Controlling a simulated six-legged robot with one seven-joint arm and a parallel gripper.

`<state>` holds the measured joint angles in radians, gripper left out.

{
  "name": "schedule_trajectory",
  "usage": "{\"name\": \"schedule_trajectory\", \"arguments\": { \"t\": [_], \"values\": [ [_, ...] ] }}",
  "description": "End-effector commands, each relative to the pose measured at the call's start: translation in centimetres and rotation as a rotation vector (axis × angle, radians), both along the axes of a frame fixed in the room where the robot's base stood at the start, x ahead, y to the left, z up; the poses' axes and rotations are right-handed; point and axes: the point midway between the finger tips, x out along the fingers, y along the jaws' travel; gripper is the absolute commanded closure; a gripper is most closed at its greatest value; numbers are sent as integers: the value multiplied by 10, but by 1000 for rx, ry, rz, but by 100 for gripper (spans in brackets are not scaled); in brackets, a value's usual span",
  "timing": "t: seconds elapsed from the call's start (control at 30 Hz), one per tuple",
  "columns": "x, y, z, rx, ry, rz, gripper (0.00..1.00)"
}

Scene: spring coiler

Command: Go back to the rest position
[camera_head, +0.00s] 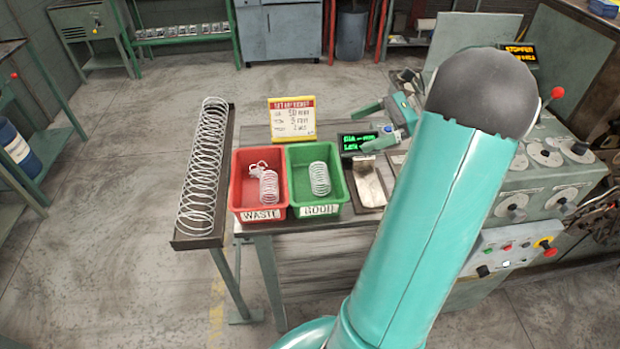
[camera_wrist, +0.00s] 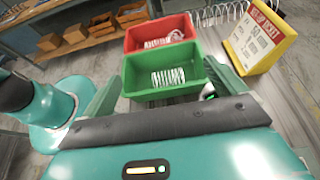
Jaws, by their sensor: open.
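My gripper (camera_head: 361,131) is open with its fingers apart, to the right of the green bin in the head view. Nothing shows between the fingers. In the wrist view the two teal fingers (camera_wrist: 162,75) flank the green bin, which is beyond them. My teal upper arm crosses the right half of the head view and hides part of the bench and machine.
The red WASTE bin (camera_head: 238,184) and green GOOD bin (camera_head: 292,186) each hold a spring. A long spring (camera_head: 203,160) lies in a rack at left. A yellow-red card (camera_head: 292,119) stands behind the bins. A machine with dials (camera_head: 545,190) is right. Floor at left is clear.

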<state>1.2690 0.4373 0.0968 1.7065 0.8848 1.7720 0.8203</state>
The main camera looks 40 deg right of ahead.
Motion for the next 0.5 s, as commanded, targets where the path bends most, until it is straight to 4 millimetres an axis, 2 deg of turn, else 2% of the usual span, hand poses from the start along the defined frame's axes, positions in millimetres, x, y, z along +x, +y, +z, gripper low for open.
{"name": "schedule_trajectory", "arguments": {
  "t": [0.27, 0.33, 0.43, 0.5],
  "values": [
    [1, 1, 0, -2, -1, 2, 4],
    [3, 6, 1, -18, 0, 15, 4],
    [14, 30, 6, -87, 4, 74, 4],
    [24, 58, 9, -173, 4, 147, 4]
  ]
}}
